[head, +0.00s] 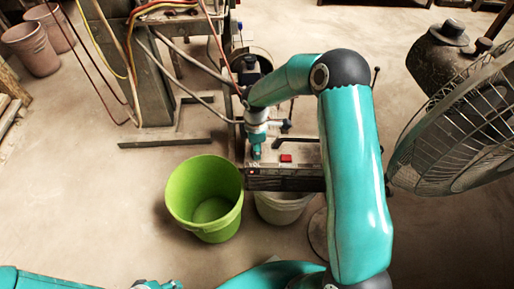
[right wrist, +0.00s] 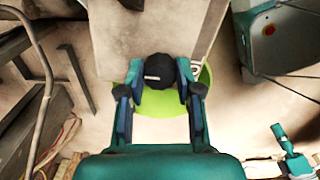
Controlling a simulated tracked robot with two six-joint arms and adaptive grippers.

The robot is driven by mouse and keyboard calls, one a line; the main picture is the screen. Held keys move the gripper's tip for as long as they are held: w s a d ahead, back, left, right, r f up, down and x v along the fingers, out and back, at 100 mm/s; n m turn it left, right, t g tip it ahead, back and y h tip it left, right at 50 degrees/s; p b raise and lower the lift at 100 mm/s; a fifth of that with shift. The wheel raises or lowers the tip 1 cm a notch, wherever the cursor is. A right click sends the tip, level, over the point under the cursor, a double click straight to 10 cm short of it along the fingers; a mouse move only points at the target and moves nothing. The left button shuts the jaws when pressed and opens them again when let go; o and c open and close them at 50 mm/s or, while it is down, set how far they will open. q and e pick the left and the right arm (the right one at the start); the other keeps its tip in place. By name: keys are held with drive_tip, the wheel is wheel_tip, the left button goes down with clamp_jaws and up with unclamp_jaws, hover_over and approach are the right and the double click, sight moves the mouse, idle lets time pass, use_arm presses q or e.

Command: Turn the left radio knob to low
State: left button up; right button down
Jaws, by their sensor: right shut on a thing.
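The radio (head: 306,150) is a pale box with a dark front edge, below my right arm in the head view. My right gripper (head: 256,154) points down at its left part. In the right wrist view, a round black knob (right wrist: 158,68) with a short white mark sits between the two fingers of my right gripper (right wrist: 160,80), which are shut on it. The white mark lies roughly level, toward the knob's left side. In the head view the knob is hidden by the gripper. My left gripper (head: 157,285) shows only partly at the bottom edge, away from the radio.
A red button (head: 286,158) is on the radio's top. A green bucket (head: 190,205) and a whitish bucket (head: 282,208) stand on the floor in front. A large fan (head: 465,130) stands at right. Hoses and a metal post (head: 148,70) are at back left.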

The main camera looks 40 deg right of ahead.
drive_tip(key=c, duration=0.8)
unclamp_jaws()
drive_tip(key=shift+o, duration=0.2)
drive_tip(key=shift+w+r, duration=0.1)
drive_tip(key=shift+r, duration=0.45)
wheel_tip(320, 180, up, 11)
drive_tip(key=shift+f, duration=0.25)
